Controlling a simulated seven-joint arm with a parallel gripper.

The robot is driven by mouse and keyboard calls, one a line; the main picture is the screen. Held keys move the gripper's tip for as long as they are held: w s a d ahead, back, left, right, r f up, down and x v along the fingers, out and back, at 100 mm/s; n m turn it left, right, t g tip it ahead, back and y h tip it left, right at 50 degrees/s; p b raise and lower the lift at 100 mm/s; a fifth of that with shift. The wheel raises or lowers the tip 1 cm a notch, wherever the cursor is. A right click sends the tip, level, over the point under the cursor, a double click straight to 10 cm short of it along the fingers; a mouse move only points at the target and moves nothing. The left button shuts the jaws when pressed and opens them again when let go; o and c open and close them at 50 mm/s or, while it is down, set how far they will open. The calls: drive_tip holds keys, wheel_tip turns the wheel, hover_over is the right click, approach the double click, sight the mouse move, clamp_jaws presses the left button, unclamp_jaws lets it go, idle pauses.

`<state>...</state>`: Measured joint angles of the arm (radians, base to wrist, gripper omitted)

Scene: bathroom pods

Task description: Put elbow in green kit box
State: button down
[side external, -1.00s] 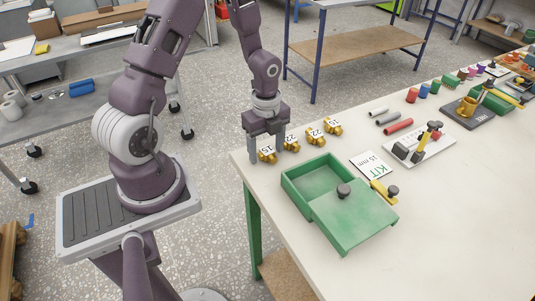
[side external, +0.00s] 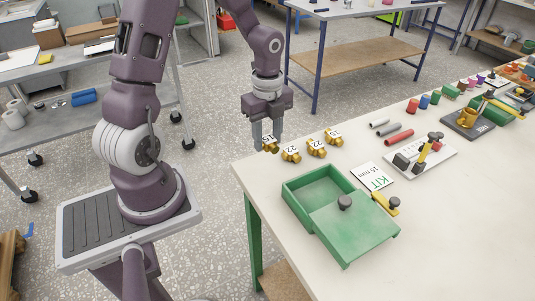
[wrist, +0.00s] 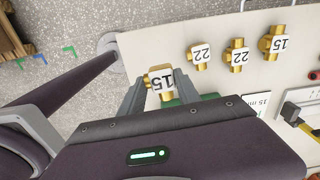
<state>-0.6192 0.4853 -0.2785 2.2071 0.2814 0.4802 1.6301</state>
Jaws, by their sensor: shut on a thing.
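Several brass elbows with white number tags are at the table's far left. My gripper (side external: 267,137) is shut on the leftmost one, the brass elbow tagged 15 (side external: 270,145); the wrist view shows this elbow (wrist: 161,81) between the two fingers. It appears slightly above the table near the edge. The elbows tagged 22 (side external: 291,155) (side external: 316,148) and another tagged 15 (side external: 334,137) stand in a row to its right. The green kit box (side external: 290,197) is nearer the camera, its open compartment empty and its green lid with a dark knob (side external: 345,203) covering the front part.
A white KIT 15 mm card (side external: 372,177) and a yellow-handled tool (side external: 384,203) lie right of the box. Grey and red tubes (side external: 399,137) and a white board with tools (side external: 420,157) are farther right. The table's near right is clear.

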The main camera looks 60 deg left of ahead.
wheel_tip(320, 180, up, 7)
drive_tip(key=shift+r, duration=0.1)
drive_tip(key=w+d+m, duration=0.7)
drive_tip(key=d+m, duration=0.1)
drive_tip(key=m, duration=0.6)
approach(332, 193)
wheel_tip(332, 193, down, 6)
drive_tip(key=shift+s+f, duration=0.1)
drive_tip(key=shift+f, duration=0.05)
drive_tip(key=c, duration=1.1)
unclamp_jaws()
drive_tip(key=shift+c, duration=0.2)
